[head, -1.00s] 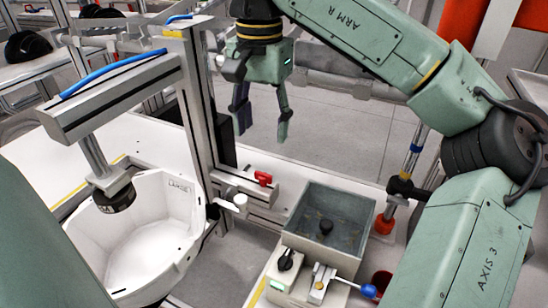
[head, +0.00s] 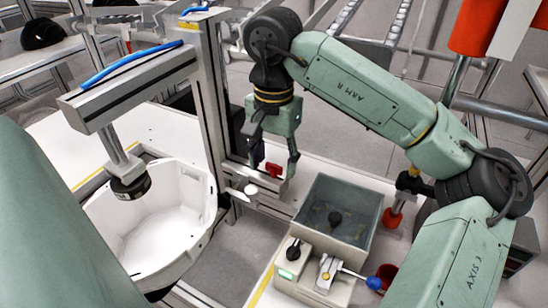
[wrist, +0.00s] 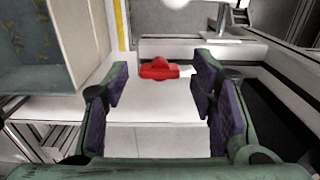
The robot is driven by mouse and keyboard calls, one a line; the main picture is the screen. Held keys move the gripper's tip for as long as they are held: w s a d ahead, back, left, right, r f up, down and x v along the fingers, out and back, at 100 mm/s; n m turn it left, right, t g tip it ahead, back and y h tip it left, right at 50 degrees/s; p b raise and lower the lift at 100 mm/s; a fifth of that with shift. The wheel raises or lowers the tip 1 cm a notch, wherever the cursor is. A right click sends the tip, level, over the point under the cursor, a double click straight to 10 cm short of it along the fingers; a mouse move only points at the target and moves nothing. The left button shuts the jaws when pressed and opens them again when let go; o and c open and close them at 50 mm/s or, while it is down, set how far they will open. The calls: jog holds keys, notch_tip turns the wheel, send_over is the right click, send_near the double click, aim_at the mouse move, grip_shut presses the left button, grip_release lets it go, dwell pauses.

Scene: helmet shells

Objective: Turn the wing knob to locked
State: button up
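The red wing knob (head: 273,170) sits on the light metal rail (head: 262,186) beside the upright post in the head view. In the wrist view the knob (wrist: 160,70) is ahead of the fingers, a little above the middle, with its wing lying roughly crosswise. My gripper (head: 276,164) points down at the knob in the head view. In the wrist view my gripper (wrist: 160,90) is open and empty, with one finger on each side of the view and the knob apart from both. No lock marking is readable.
A white helmet shell (head: 155,235) lies at the left under a press head (head: 130,185). A grey open bin (head: 348,190) stands right of the knob, with a switch box (head: 290,268) and a blue-tipped lever (head: 373,283) in front. The upright post (head: 210,100) is close left of my gripper.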

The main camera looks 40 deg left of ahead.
jog(key=c, duration=1.1)
